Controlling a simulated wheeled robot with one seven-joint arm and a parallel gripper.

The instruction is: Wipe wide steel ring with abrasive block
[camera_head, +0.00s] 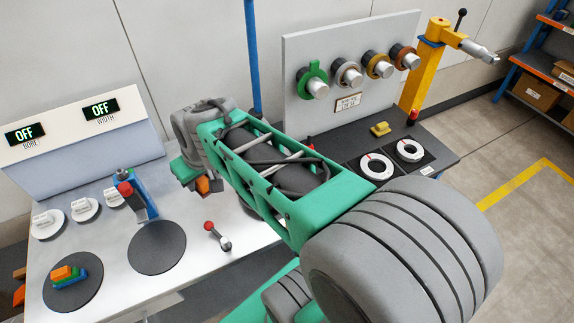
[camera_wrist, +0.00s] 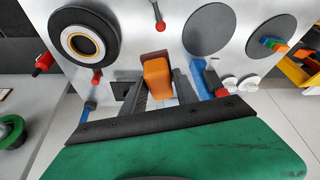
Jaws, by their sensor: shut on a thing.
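My gripper (camera_wrist: 160,88) points down over the metal bench and is shut on an orange-brown block (camera_wrist: 156,72), which appears to be the abrasive block. In the head view my gripper (camera_head: 200,182) and the orange block (camera_head: 203,186) show left of my green forearm. A pale ring (camera_wrist: 66,37) with a dark and gold centre sits on a round dark pad in the wrist view, left of the block and apart from it. It looks like the wide steel ring. In the head view my arm hides most of that spot.
A red-knobbed lever (camera_head: 217,236), an empty round pad (camera_head: 157,247) and a pad with coloured blocks (camera_head: 68,280) are on the bench. A blue post (camera_head: 142,196) stands behind. Two white rings (camera_head: 376,167) lie on the dark bench at right, before a peg panel (camera_head: 300,50).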

